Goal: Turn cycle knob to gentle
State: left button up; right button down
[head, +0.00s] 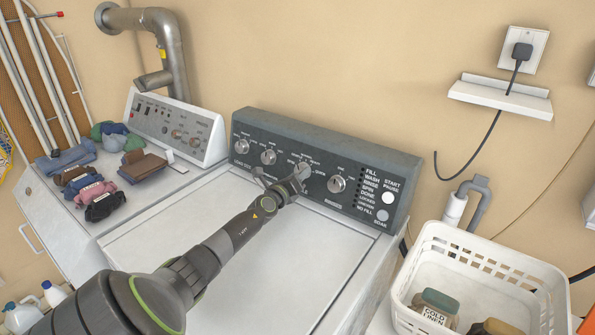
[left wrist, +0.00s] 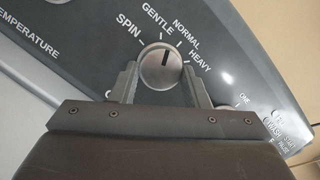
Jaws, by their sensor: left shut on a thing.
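The cycle knob (left wrist: 160,70) is a round silver dial on the washer's dark grey control panel (head: 408,168). In the left wrist view, labels SPIN, GENTLE, NORMAL and HEAVY run around it. Its dark pointer line points up in the picture, close to the GENTLE mark (left wrist: 160,38). My left gripper (left wrist: 160,85) is shut on the knob, one finger on each side. In the head view, my left gripper (head: 300,178) reaches across the washer lid to the panel and partly hides the knob. My right gripper is not in view.
Other panel knobs sit left (head: 268,157) and right (head: 337,184) of the cycle knob. A white basket (head: 490,262) with bottles stands at the right. A second machine (head: 180,130) with folded cloths (head: 88,187) on top stands at the left. The washer lid (head: 190,225) is clear.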

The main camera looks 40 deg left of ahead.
pick_arm(q)
jog(key=shift+r+n+y+p, duration=0.15)
jog(key=shift+n+y+p, duration=0.15)
jog(key=shift+n+p, duration=0.55)
jog(key=shift+d+n+g+p, duration=0.1)
jog(key=shift+n+g+p, duration=0.25)
jog(key=shift+n, duration=0.3)
jog(key=o, duration=1)
jog(key=shift+s, duration=0.1)
